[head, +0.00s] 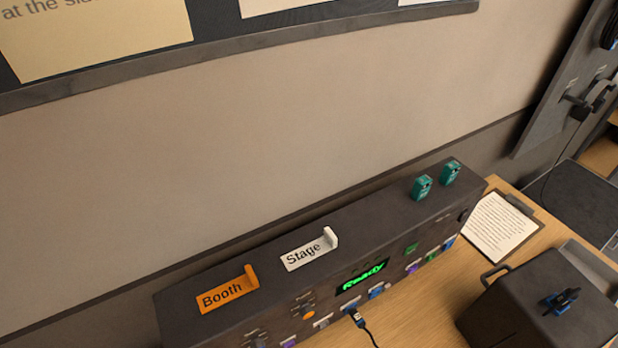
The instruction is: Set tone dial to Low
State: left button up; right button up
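A long dark console (375,225) stands on the wooden desk against the wall. A green-lit display (362,278) on its front reads "Ready". Small coloured controls and labels line the front, seen at a steep angle; I cannot tell which is the tone dial or where it points. A dark round part (463,215) shows near the right end of the front. Neither gripper is in view.
An orange "Booth" tag (226,292), a white "Stage" tag (309,254) and two teal pieces (422,188) sit on the console's top. A cable plug (356,318) is at its front. A clipboard (501,226) and a dark box (535,315) stand to the right.

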aim_at(306, 310)
jog(key=l+u, duration=0.1)
jog(key=l, duration=0.35)
jog(key=k+l+u, duration=0.1)
jog(key=l, duration=0.35)
jog(key=l+u, duration=0.15)
jog(key=l, duration=0.3)
jog(key=k+l+u, duration=0.1)
jog(key=l, duration=0.35)
jog(key=k+l+u, duration=0.1)
jog(key=l, duration=0.35)
